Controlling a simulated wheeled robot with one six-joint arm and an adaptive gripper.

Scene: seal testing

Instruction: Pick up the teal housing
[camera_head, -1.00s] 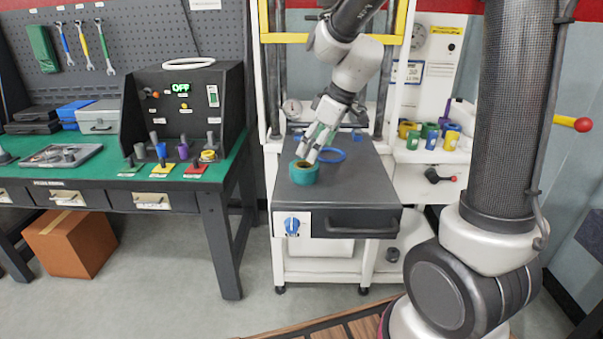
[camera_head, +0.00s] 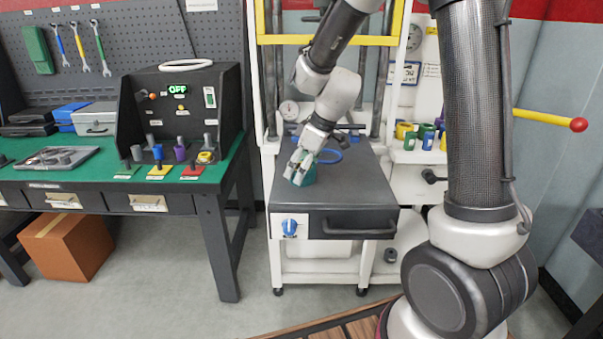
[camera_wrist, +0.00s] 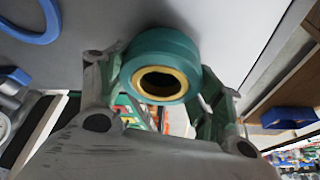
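The teal housing (camera_head: 309,174) is a short ring that stands on the dark grey top near its left front part, partly hidden by my gripper in the head view. In the wrist view the housing (camera_wrist: 165,55) shows its teal side and a gold-lined bore facing the camera. My gripper (camera_head: 298,174) is low over the top, tilted, at the housing. In the wrist view the fingers of my gripper (camera_wrist: 160,85) are spread, one on each side of the housing. I cannot tell whether either finger touches it.
The housing's support is a grey-topped drawer unit (camera_head: 352,195) with a blue knob (camera_head: 289,228). Coloured cups (camera_head: 423,137) stand on the shelf at right. The top's right front is clear.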

